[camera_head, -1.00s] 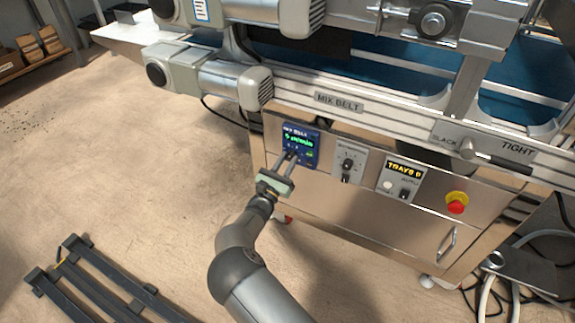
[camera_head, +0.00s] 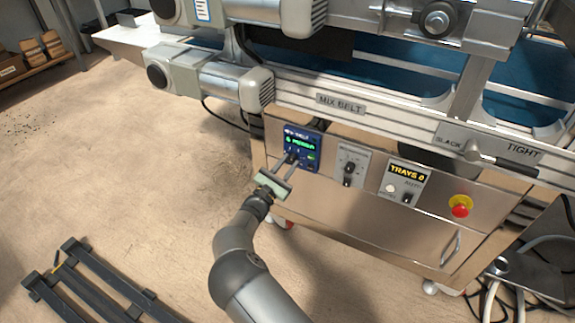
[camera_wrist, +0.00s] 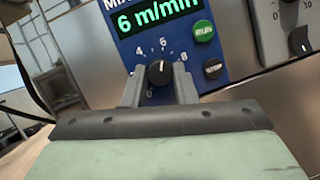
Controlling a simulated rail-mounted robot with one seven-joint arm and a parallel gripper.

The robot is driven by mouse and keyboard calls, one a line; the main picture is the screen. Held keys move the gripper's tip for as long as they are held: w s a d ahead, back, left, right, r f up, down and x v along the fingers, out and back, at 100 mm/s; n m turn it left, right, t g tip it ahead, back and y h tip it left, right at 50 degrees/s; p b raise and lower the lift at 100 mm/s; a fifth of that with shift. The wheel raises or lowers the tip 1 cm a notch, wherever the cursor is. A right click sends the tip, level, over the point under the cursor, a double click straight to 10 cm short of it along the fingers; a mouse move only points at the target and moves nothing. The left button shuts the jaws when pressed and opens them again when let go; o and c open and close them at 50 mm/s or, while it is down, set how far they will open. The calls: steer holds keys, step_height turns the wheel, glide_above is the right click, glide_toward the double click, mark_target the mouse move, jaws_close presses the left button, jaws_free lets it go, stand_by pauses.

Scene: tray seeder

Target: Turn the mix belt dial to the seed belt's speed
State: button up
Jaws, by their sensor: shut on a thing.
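The blue mix belt panel (camera_head: 315,137) is on the front of the steel cabinet; it also shows in the wrist view (camera_wrist: 128,47). Its green display (camera_wrist: 160,13) reads 6 m/min. The black dial (camera_wrist: 160,73) sits below the display, its white mark pointing up near the 6. My gripper (camera_head: 294,159) is shut on the dial, with one finger on each side of it in the wrist view. The lower part of the dial's scale is partly hidden by the fingers. I see no readable seed belt speed in these views.
A green RUN button (camera_wrist: 203,31) and a black button (camera_wrist: 213,69) sit right of the dial. Further right are a grey knob panel (camera_head: 349,168), a TRAYS display (camera_head: 407,172) and a red emergency stop (camera_head: 460,208). The floor at left is mostly open.

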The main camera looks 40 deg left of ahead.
steer(key=o, duration=1)
steer(key=p+v, duration=0.3)
steer(key=v, duration=1.4)
steer(key=shift+s, duration=0.25)
